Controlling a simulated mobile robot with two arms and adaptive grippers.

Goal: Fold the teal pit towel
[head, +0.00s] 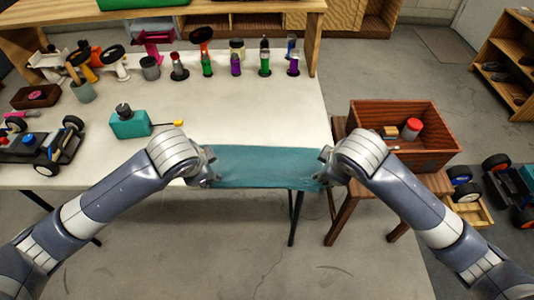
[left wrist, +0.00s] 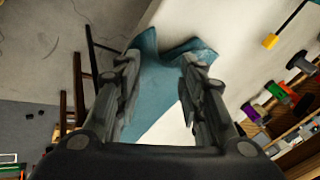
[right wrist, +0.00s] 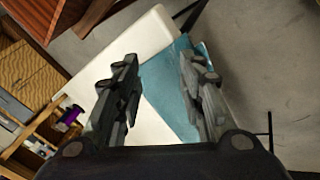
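The teal towel (head: 265,168) spans between my two grippers as a wide flat strip along the front edge of the white table. My left gripper (head: 210,165) is at its left end and my right gripper (head: 323,165) is at its right end. In the left wrist view the fingers (left wrist: 160,62) are apart, with towel cloth (left wrist: 150,80) between and beyond them. In the right wrist view the fingers (right wrist: 158,65) are also apart, with the towel (right wrist: 170,85) next to and behind the right-hand finger. The wrists hide the towel's ends in the head view.
The white table (head: 250,115) is clear behind the towel. A toy car (head: 40,145) is at far left. A brown crate (head: 430,150) sits on a stool at right.

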